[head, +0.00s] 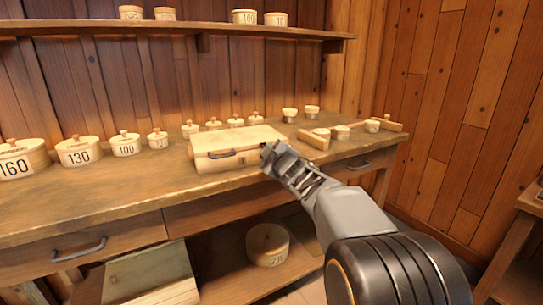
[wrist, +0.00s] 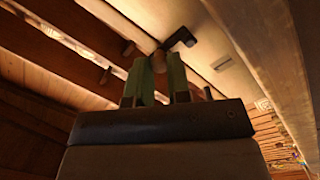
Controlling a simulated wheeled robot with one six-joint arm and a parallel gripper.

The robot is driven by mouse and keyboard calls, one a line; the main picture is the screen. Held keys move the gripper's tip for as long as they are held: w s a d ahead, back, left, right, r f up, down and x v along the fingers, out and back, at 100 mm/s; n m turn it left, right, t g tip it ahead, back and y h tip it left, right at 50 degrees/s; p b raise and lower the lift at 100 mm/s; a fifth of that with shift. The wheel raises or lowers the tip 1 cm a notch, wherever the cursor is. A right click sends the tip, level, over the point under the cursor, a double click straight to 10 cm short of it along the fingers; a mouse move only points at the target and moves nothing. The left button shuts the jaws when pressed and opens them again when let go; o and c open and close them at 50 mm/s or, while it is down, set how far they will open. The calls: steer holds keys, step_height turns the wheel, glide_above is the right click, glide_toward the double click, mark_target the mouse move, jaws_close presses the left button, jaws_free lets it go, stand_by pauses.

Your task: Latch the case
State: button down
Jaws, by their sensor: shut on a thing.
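The pale wooden case (head: 212,164) lies on the workbench with its lid down. A dark handle (head: 222,154) is on its front. My gripper (head: 267,150) is at the right end of the case's front, and its tips partly hide that corner. In the wrist view, my gripper (wrist: 160,75) has its green-padded fingers closed around a small round wooden knob (wrist: 158,62). A dark angled latch piece (wrist: 181,38) shows right beside the knob, against the case's pale face (wrist: 212,50). The head view does not show how the latch sits.
Lidded wooden canisters, one marked 130 (head: 79,152), stand along the bench to the left and behind the case. A wooden rack with small spools (head: 340,132) stands to the right. A shelf (head: 170,27) runs above. The front left of the bench (head: 90,195) is clear.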

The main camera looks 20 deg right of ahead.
stand_by(0.4)
steer(key=c, duration=1.1)
jaws_free()
steer(key=shift+o, duration=0.2)
steer(key=shift+s, duration=0.1)
steer(key=s+p, duration=0.3)
steer(key=s, duration=1)
steer(key=shift+s, duration=0.35)
